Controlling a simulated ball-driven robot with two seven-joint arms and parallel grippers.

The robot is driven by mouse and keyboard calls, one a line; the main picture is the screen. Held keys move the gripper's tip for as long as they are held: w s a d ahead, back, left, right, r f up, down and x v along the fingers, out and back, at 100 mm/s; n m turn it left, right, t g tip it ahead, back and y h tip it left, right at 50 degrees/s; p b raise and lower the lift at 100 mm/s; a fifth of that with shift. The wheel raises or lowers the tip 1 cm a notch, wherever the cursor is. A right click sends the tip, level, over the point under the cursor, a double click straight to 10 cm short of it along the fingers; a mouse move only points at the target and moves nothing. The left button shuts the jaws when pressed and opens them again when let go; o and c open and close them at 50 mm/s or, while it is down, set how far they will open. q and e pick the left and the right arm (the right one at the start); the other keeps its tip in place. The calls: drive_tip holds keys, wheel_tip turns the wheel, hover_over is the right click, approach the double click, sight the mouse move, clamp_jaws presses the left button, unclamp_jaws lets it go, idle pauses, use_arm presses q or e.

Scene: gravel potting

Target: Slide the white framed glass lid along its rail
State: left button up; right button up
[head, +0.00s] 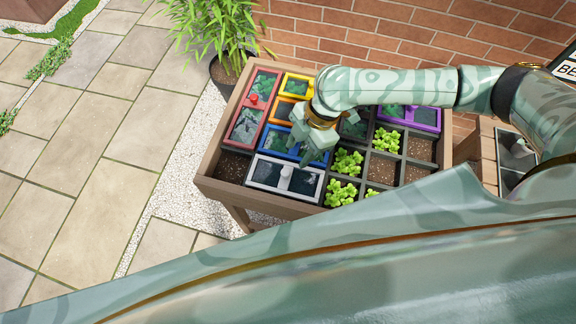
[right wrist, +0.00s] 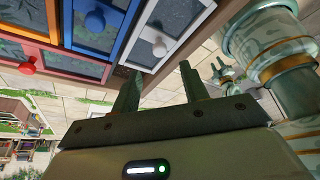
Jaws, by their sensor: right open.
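The white framed glass lid (head: 267,173) with a pale round knob lies at the near-left part of the wooden planter, below the blue lid. In the right wrist view the white lid (right wrist: 178,17) shows at the top, its knob (right wrist: 161,46) just beyond the fingers. My right gripper (head: 308,155) is above the planter, over the blue lid and close to the white lid's far edge. In the right wrist view its fingers (right wrist: 158,85) are apart with nothing between them. What seems to be my left gripper (right wrist: 222,73) shows small at the right; its opening is unclear.
A blue lid (head: 270,141), red lids (head: 262,98), a yellow lid (head: 286,82) and a purple lid (head: 427,126) cover other cells. Green seedlings (head: 346,162) and bare soil (head: 383,170) fill open cells. A potted bamboo (head: 222,35) stands behind, near a brick wall (head: 350,42).

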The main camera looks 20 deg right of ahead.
sight(288, 171)
drive_tip(key=b+x, duration=0.1)
drive_tip(key=x, duration=0.7)
drive_tip(key=shift+b, duration=0.3)
clamp_jaws()
drive_tip(key=shift+s, duration=0.1)
drive_tip(key=shift+d, duration=0.1)
